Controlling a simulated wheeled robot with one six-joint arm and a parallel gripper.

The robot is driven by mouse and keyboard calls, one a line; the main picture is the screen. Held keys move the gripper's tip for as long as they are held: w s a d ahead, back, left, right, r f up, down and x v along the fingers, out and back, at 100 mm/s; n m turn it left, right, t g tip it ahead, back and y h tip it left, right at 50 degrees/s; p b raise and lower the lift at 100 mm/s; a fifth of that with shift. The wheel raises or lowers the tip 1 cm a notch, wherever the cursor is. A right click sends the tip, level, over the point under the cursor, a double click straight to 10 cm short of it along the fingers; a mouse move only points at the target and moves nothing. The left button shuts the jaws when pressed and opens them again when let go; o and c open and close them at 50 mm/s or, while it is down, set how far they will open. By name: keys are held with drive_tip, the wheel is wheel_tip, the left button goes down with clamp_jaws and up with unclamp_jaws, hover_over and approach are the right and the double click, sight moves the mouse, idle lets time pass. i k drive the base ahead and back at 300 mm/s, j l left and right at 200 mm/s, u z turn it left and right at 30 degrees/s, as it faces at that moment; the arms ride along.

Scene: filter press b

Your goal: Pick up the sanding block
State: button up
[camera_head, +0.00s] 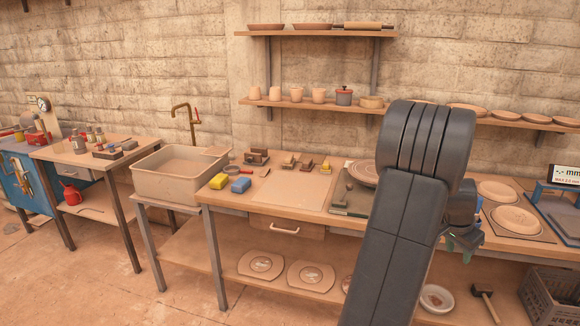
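I cannot single out the sanding block with certainty at this size. Small brown block-like pieces (307,165) lie at the back of the workbench, near the wall. A larger dark brown block-shaped piece (257,156) is to their left. Dark blocks (108,153) also lie on the left side table. My gripper (466,246) shows only in part at the right, behind my dark grey arm, over the front of the workbench. It is well to the right of all these blocks. Its fingers are too small and covered to read, and nothing can be made out in them.
Clay plates (515,221) stand at the right. Shelves (312,106) with pots overhang the back. My arm hides part of the bench.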

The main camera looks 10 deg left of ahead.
sight(307, 166)
drive_tip(key=i+u, duration=0.3)
drive_tip(key=u, duration=0.15)
drive_tip(key=i+l+u, duration=0.1)
drive_tip(key=i+u, duration=0.3)
drive_tip(key=i+l+u, duration=0.15)
drive_tip(key=u, duration=0.3)
drive_tip(key=i+l+u, duration=0.1)
drive_tip(key=i+l, duration=0.95)
drive_tip(key=l, duration=0.25)
drive_tip(key=j+u, duration=0.05)
